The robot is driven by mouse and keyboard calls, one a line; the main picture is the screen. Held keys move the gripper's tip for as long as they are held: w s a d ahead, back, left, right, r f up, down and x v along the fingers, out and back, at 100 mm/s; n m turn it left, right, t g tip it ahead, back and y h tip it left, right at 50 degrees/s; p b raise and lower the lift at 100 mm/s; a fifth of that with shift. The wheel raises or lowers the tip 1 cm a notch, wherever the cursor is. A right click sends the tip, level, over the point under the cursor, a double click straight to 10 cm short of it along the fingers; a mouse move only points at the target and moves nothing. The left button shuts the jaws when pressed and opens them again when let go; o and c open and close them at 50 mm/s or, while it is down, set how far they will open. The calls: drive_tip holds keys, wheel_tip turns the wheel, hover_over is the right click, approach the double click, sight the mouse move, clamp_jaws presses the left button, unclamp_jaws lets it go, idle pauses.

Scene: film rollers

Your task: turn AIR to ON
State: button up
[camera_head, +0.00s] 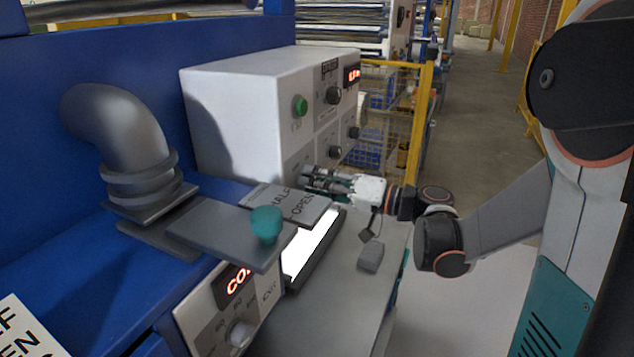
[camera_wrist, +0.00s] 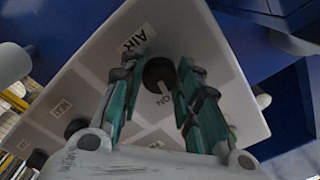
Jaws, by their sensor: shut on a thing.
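In the wrist view a round black knob (camera_wrist: 159,74) sits on a white panel, with the AIR label (camera_wrist: 132,41) beside it and the ON mark (camera_wrist: 163,98) by its rim. My gripper (camera_wrist: 157,80) has its teal fingers on either side of the knob and is shut on it. In the head view my gripper (camera_head: 312,182) reaches the lower front of the white control box (camera_head: 232,125). There the AIR knob is hidden, and I cannot tell the exact setting of its pointer.
A flat plate with a teal knob (camera_head: 266,224) lies below left of my gripper. A grey bent pipe (camera_head: 120,135) stands farther left. A yellow-framed cage is behind.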

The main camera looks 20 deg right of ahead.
drive_tip(key=shift+m, duration=1.6)
drive_tip(key=o, duration=1.1)
drive_tip(key=shift+c, duration=0.2)
drive_tip(key=v, duration=1.2)
